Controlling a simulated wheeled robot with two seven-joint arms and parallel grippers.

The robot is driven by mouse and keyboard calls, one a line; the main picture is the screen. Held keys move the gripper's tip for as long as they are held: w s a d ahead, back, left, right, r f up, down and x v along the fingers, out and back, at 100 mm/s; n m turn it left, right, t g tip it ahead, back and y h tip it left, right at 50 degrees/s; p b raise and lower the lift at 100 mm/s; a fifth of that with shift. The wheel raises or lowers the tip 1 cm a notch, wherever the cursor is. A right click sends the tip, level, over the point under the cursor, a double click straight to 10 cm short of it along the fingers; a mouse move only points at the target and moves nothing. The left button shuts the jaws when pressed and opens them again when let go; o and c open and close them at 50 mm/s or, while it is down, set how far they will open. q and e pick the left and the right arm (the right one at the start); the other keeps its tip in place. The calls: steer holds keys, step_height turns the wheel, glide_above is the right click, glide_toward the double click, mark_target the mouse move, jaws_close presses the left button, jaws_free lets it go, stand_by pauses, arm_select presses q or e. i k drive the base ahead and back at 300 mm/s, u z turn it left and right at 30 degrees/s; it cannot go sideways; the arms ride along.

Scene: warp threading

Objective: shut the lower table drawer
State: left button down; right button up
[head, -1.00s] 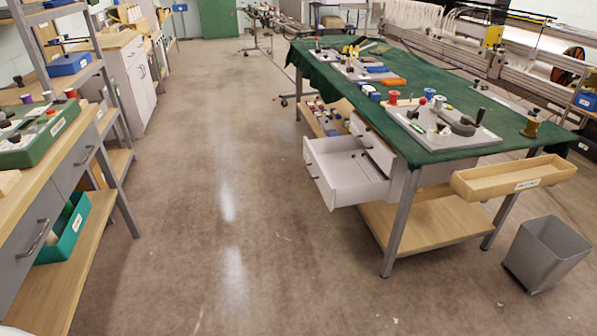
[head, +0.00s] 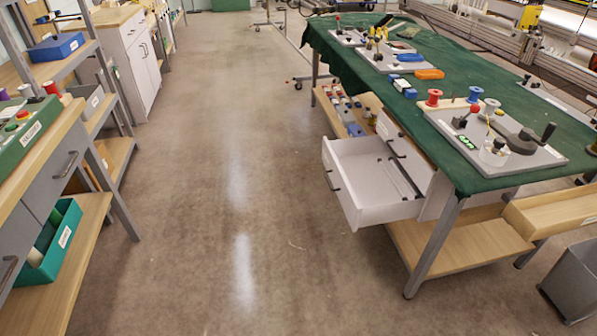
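The lower table drawer (head: 370,185) is a white box under the green-covered table (head: 455,110). It is pulled well out toward the aisle, and its inside looks mostly empty. Its dark handle (head: 331,181) is on the front panel, which faces left. Another drawer front (head: 389,128) with a dark handle sits above it and looks closed. Neither of my grippers is in the head view.
The floor aisle (head: 215,200) left of the drawer is clear. A wooden tray (head: 555,207) and a grey waste bin (head: 572,282) are at the right. A lower wooden shelf (head: 460,245) lies beneath the table.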

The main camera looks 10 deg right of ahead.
mark_target(367, 196)
steer(key=z, duration=0.25)
steer(key=i, duration=0.9)
steer(key=z, duration=1.05)
steer(key=i, duration=0.3)
steer(key=z, duration=0.35)
